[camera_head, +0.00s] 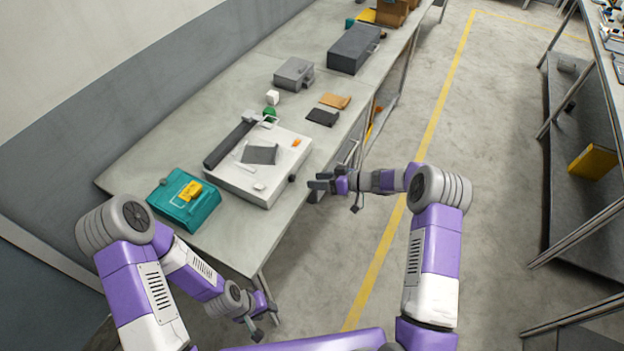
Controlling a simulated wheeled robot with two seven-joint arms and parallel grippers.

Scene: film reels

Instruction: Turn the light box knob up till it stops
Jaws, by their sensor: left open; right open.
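The light box (225,178) is a flat white box near the front edge of the long grey table. A small dark knob (292,178) sits on its right-hand side, near the table edge. My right gripper (314,186) is open, a little to the right of the knob and apart from it, with its fingers pointing left toward it. My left gripper (263,319) is open and empty, low beside the near end of the table, away from the light box. The knob's pointer or marks are too small to read.
A dark bar, a grey square and an orange piece (297,142) lie on the light box. A teal case (184,206) with a yellow item stands at its left. Grey boxes (294,74) and small cloths (322,117) are farther back.

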